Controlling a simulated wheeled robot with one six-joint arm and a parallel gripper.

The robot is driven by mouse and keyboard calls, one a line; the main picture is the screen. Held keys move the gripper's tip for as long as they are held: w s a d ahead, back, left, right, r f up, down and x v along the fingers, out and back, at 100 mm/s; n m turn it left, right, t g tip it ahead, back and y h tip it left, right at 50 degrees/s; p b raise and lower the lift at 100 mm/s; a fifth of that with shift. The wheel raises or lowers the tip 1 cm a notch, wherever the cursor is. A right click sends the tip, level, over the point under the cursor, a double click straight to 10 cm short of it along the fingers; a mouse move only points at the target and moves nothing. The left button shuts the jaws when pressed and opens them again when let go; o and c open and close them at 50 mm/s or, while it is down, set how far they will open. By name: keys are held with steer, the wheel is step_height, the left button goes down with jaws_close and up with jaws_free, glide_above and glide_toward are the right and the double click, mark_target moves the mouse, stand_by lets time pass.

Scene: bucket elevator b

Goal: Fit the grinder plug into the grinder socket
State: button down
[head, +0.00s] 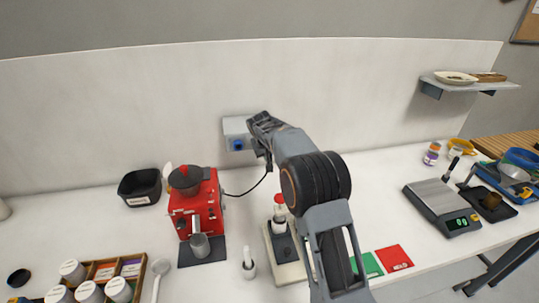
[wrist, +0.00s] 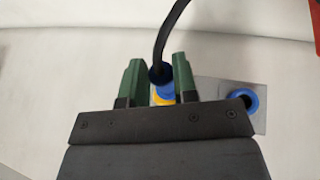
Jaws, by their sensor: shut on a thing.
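The grinder plug (wrist: 161,79) is blue with a yellow band, and its black cable leaves the top of the wrist view. My gripper (wrist: 160,85) has green fingertips, shut on either side of the plug. A grey wall box (head: 235,125) carries a blue round socket (head: 238,144). In the wrist view, this blue socket (wrist: 243,103) is open and empty, right of the plug and apart from it. In the head view, my gripper (head: 265,150) is close to the box's right side, and the plug is hidden. I cannot see the plug's front end.
The red grinder (head: 196,210) stands left of my arm, its cable (head: 246,190) running up to my gripper. A black bin (head: 140,187) stands left of it. The wall around the box is clear.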

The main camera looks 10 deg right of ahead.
steer(key=shift+s, duration=0.25)
steer(key=shift+s+b, duration=2.05)
steer(key=shift+b, duration=0.05)
steer(key=shift+s, duration=0.1)
steer(key=shift+s+b, duration=1.55)
steer(key=shift+s, duration=0.4)
